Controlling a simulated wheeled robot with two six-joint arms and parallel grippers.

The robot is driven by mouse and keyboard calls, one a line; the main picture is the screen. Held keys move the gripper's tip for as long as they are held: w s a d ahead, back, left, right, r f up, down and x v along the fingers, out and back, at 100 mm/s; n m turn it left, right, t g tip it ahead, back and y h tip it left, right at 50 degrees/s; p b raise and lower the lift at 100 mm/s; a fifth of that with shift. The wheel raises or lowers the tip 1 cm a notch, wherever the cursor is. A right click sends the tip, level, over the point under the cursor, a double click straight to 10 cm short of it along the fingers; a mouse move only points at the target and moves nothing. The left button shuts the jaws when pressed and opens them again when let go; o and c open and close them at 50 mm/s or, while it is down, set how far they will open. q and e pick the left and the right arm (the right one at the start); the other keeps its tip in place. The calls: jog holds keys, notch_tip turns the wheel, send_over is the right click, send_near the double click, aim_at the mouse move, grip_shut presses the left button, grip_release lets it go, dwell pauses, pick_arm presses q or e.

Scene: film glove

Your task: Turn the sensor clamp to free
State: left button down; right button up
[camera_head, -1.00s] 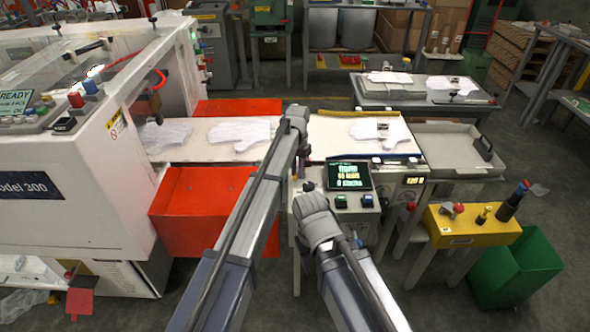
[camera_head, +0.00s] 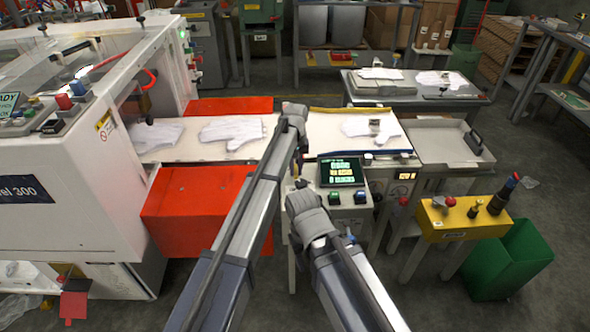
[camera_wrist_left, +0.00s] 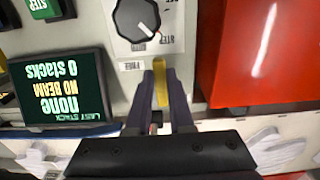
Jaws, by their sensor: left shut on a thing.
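My left gripper (camera_wrist_left: 163,95) is shut on a slim yellow lever (camera_wrist_left: 160,80), which looks like the sensor clamp, in the left wrist view. The lever stands between the two dark fingers, with its tip near a small upside-down FREE label (camera_wrist_left: 131,65). I cannot tell from its angle which setting it is at. In the head view my left gripper (camera_head: 297,178) points down at the left edge of the control panel (camera_head: 347,213), and the lever is mostly hidden there. My right arm reaches in at the front of the panel, and its gripper is hidden behind the wrist.
A black rotary knob (camera_wrist_left: 136,18) sits just beyond the lever. A screen (camera_wrist_left: 62,88) beside it reads none, NO BEAM, 0 stacks. White gloves (camera_head: 231,131) lie on the belt. A yellow box (camera_head: 463,217) stands right.

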aim_at(296, 173)
dwell(0.4)
pick_arm(q)
jog(key=c, duration=0.8)
grip_release()
notch_tip(296, 173, up, 8)
jog(key=p, duration=0.8)
jog(key=shift+s+f, duration=0.1)
jog(key=shift+f, duration=0.05)
jog(key=s+a+m, duration=0.2)
jog(key=s+a, duration=0.3)
jog(key=s, duration=1.2)
jog(key=s+a+m+y, duration=0.1)
jog(key=s+a, duration=0.4)
jog(key=s, duration=1.3)
jog(key=shift+m, duration=0.4)
